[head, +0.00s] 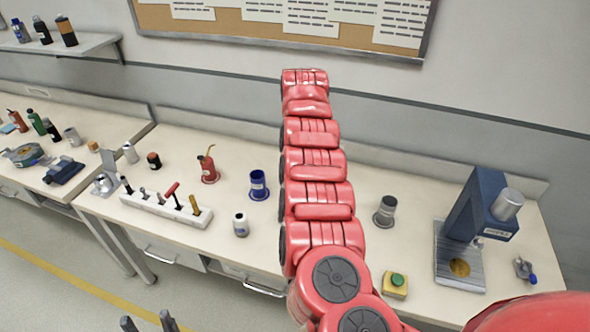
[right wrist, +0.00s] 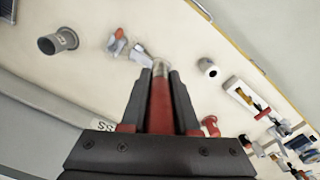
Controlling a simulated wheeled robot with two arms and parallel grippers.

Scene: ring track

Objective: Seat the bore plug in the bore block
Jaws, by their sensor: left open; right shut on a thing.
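My right gripper (right wrist: 160,88) is shut on a red cylindrical thing with a bright metal tip, which looks like the bore plug (right wrist: 161,103). The tip sticks out past the fingers, over the bench. A small pale grey thing (right wrist: 141,56) lies just beyond the tip; it may be the bore block, but its shape is unclear. I cannot tell whether the tip touches it. In the head view my red arm covers the right gripper, the plug and this part of the bench. My left gripper (head: 149,323) is open and empty at the bottom edge, in front of the bench.
A tool rack (head: 160,210) and red oil can (head: 208,165) are further left. A blue press (head: 478,205) and green button box (head: 395,284) are right.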

